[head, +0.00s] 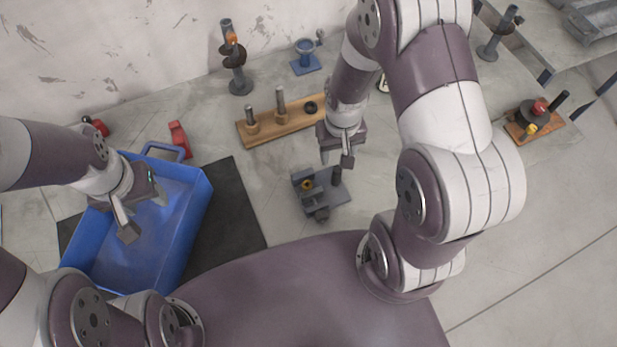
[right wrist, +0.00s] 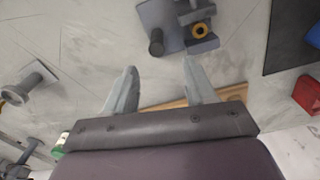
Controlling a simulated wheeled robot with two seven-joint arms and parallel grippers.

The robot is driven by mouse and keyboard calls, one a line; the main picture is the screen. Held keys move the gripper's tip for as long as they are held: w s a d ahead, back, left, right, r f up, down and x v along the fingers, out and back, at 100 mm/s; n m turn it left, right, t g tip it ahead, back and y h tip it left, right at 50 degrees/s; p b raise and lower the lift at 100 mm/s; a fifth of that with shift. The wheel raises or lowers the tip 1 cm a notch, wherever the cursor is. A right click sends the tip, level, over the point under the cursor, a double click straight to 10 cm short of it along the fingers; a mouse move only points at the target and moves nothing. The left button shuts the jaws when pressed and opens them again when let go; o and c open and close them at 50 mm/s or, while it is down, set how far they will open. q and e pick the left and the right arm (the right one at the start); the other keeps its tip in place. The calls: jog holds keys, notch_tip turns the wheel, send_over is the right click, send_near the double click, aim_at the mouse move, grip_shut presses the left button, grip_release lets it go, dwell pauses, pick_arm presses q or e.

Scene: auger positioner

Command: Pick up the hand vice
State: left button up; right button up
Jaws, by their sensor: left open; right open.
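A grey metal device (head: 316,204) with a dark post and a brass-coloured ring lies on the table in the middle; it looks like the hand vice, though I cannot be sure. It also shows at the top of the right wrist view (right wrist: 203,46). My right gripper (head: 337,160) is open and empty, just behind and above this device. In the right wrist view its fingers (right wrist: 160,70) point toward the device with a gap left. My left gripper (head: 145,216) is open and empty over the blue crate (head: 205,205).
The crate stands on a black mat (head: 236,203), with red tools (head: 179,140) behind it. A wooden board with pegs (head: 284,122), a blue stand (head: 306,64) and a dark post (head: 238,75) stand further back. A wooden block with knobs (head: 534,122) is at right.

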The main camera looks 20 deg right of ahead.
aim_at(336, 168)
jog(key=f, duration=0.2)
jog(key=s+d+f, duration=0.1)
jog(key=shift+w+a+f+p, duration=0.2)
jog(key=shift+w+f+p, duration=0.1)
jog(key=shift+f, duration=0.3)
jog(key=shift+w+a+f+p, duration=0.2)
jog(key=shift+f+p, duration=0.1)
jog(key=shift+f, duration=0.25)
notch_tip(336, 168, down, 3)
jog(key=shift+f+p, duration=0.1)
jog(key=shift+p, duration=0.2)
jog(key=shift+s+d+f, duration=0.15)
jog(key=shift+f, duration=0.15)
jog(key=shift+d, duration=0.15)
jog(key=shift+a, duration=0.25)
grip_shut()
pick_arm(q)
notch_tip(336, 168, up, 2)
jog(key=shift+s+d+r, duration=0.1)
jog(key=shift+s+d, duration=0.05)
pick_arm(e)
jog(key=shift+d, duration=0.1)
